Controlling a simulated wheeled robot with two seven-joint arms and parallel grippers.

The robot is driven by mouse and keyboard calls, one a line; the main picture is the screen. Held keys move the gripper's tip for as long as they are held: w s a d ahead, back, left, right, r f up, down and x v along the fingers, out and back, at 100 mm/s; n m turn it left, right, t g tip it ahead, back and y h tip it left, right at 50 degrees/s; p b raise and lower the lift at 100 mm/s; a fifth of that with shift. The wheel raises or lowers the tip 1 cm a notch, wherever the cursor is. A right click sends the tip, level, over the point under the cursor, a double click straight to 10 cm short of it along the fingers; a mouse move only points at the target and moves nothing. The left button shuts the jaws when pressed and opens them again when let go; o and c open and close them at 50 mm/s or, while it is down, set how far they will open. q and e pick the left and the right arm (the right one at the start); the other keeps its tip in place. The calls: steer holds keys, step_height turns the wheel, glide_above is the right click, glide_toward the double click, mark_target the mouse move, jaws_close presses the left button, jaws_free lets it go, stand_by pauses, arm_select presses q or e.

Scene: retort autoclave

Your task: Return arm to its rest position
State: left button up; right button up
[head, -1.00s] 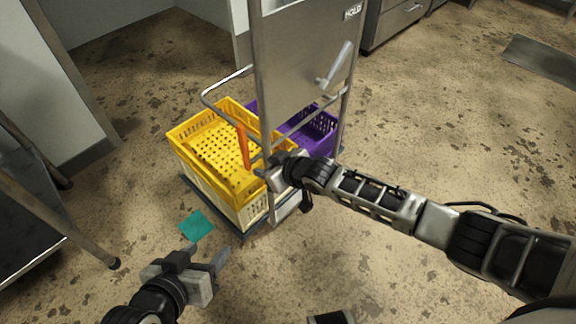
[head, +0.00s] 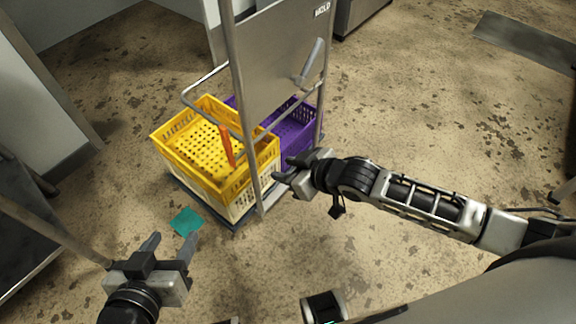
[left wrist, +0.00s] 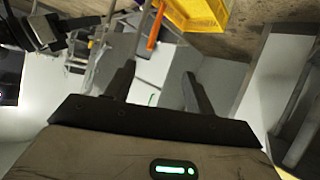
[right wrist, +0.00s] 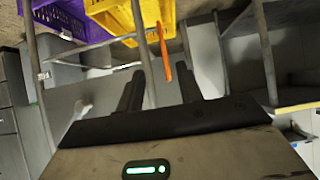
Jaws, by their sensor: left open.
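My right gripper (head: 282,171) is in front of the trolley's near post, beside the yellow crate. Its fingers stand apart in the right wrist view (right wrist: 160,88), with nothing between them. My left gripper (head: 172,243) is low at the left in the head view, open and empty above the floor. Its spread fingers also show in the left wrist view (left wrist: 158,85).
A wheeled metal trolley (head: 272,60) carries a yellow crate (head: 172,160) and a purple crate (head: 300,142). An orange stick-like object (head: 226,146) stands at the yellow crate. A teal square (head: 186,222) lies on the floor.

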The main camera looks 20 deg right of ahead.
stand_by(0.3)
steer(key=s+a+r+m+p, duration=0.1)
steer(key=s+a+r+p, duration=0.3)
arm_select(q)
steer(key=shift+g, duration=0.5)
steer(key=r+p, duration=0.1)
steer(key=p, duration=0.1)
steer(key=r+p, duration=0.3)
steer(key=p, duration=0.1)
steer(key=shift+s+a+r, duration=0.1)
steer(key=shift+a+r, duration=0.15)
steer(key=shift+a, duration=0.15)
arm_select(e)
steer(key=s+d+r+m+t+h, duration=0.2)
steer(key=s+d+r+m, duration=0.2)
steer(key=s, duration=0.6)
step_height(320, 180, up, 3)
steer(key=d, duration=0.2)
steer(key=shift+d+r+h, duration=0.2)
steer(key=shift+d+h, duration=0.15)
steer(key=shift+h, duration=0.05)
